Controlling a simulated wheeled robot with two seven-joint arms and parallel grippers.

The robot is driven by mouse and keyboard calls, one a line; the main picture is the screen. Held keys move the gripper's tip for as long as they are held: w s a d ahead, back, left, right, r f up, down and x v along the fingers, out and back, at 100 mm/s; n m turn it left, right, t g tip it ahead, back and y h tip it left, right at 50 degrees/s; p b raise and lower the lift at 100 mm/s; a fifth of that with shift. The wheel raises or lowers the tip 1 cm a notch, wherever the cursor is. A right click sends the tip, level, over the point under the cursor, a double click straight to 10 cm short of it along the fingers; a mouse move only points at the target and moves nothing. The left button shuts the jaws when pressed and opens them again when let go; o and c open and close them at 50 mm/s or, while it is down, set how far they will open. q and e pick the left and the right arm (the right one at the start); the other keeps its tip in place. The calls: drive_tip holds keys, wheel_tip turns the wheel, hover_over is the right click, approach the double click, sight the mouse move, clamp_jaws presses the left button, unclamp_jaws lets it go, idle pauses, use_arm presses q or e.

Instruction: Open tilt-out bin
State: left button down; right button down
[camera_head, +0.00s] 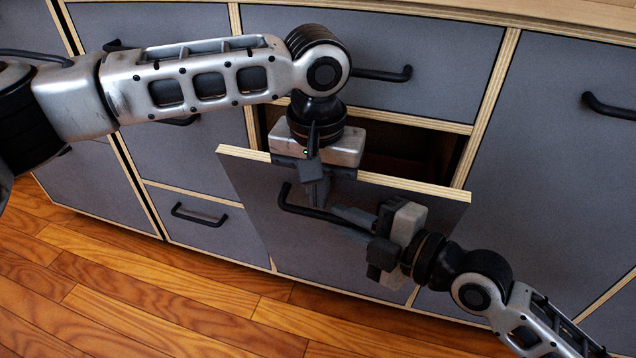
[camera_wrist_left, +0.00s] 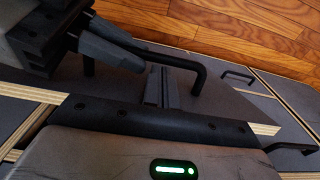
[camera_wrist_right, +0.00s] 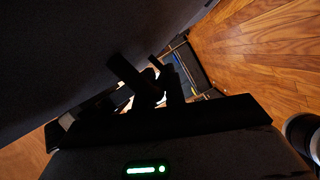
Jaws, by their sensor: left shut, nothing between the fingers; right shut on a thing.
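The tilt-out bin (camera_head: 250,205) has a grey front with a pale plywood edge. Its top leans outward from the cabinet, and a dark gap shows behind it. Its black bar handle (camera_head: 302,209) also shows in the left wrist view (camera_wrist_left: 185,63). My right gripper (camera_head: 352,220) is shut on the right part of the handle; it also shows in the left wrist view (camera_wrist_left: 125,48). My left gripper (camera_head: 316,188) is shut and empty, reaching down over the bin's top edge, with its fingers in front of the panel near the handle. The right wrist view is dark.
A closed drawer (camera_head: 430,60) lies above the opening. A cabinet door (camera_head: 570,150) with a black handle is at the right, and a lower drawer (camera_head: 190,225) at the left. The wooden floor (camera_head: 130,300) in front is clear.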

sight(312, 211)
drive_tip(key=shift+d, duration=0.1)
use_arm(q)
drive_tip(key=shift+s+a+f, duration=0.15)
drive_tip(key=shift+s+f, duration=0.05)
drive_tip(key=shift+s, duration=0.35)
drive_tip(key=shift+s+a+f, duration=0.2)
drive_tip(key=shift+s+f, duration=0.05)
drive_tip(key=shift+s, duration=0.3)
drive_tip(key=shift+s+a+f, duration=0.15)
drive_tip(key=shift+s+f, duration=0.05)
drive_tip(key=shift+s, duration=0.35)
use_arm(e)
drive_tip(key=shift+w, duration=0.1)
use_arm(q)
drive_tip(key=shift+w, duration=0.1)
drive_tip(key=shift+r, duration=0.1)
use_arm(e)
drive_tip(key=c, duration=1.5)
unclamp_jaws()
